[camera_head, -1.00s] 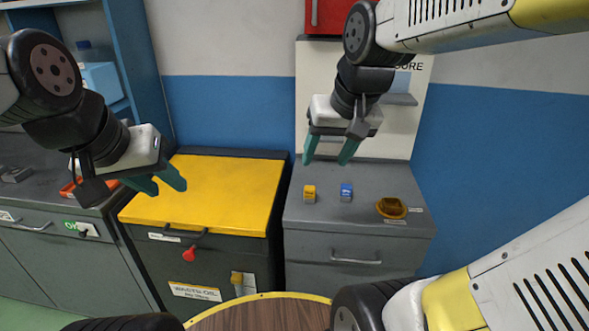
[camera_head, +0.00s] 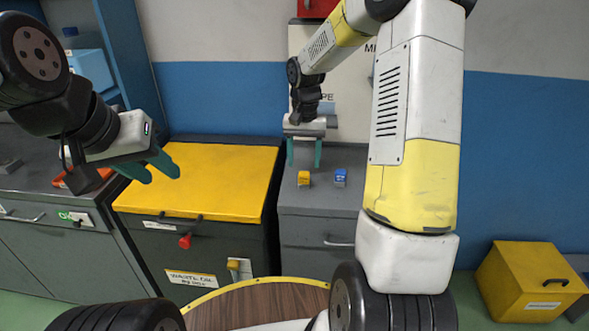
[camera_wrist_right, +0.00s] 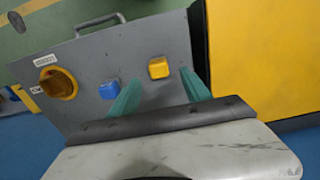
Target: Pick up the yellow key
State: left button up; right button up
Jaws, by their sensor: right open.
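The yellow key (camera_head: 304,178) is a small yellow block on the grey cabinet top (camera_head: 322,205). It also shows in the right wrist view (camera_wrist_right: 158,68), between the lines of the two green fingers and beyond their tips. My right gripper (camera_head: 304,162) is open and empty, with its fingers pointing down just above and behind the yellow key in the head view. The gap between fingertips and key cannot be measured. My left gripper (camera_head: 160,174) hangs over the left part of the yellow lid, its green fingers apart and nothing between them.
A blue key (camera_head: 340,177) stands close right of the yellow one. A yellow-orange round knob (camera_wrist_right: 58,83) is farther along the cabinet top. A yellow-lidded cabinet (camera_head: 210,180) adjoins on the left. A yellow box (camera_head: 525,282) sits on the floor at right.

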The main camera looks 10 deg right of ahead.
aim_at(304, 173)
notch_tip(304, 173, down, 6)
jog(key=shift+s+r, duration=0.1)
jog(key=shift+s, duration=0.05)
grip_shut()
dwell(0.3)
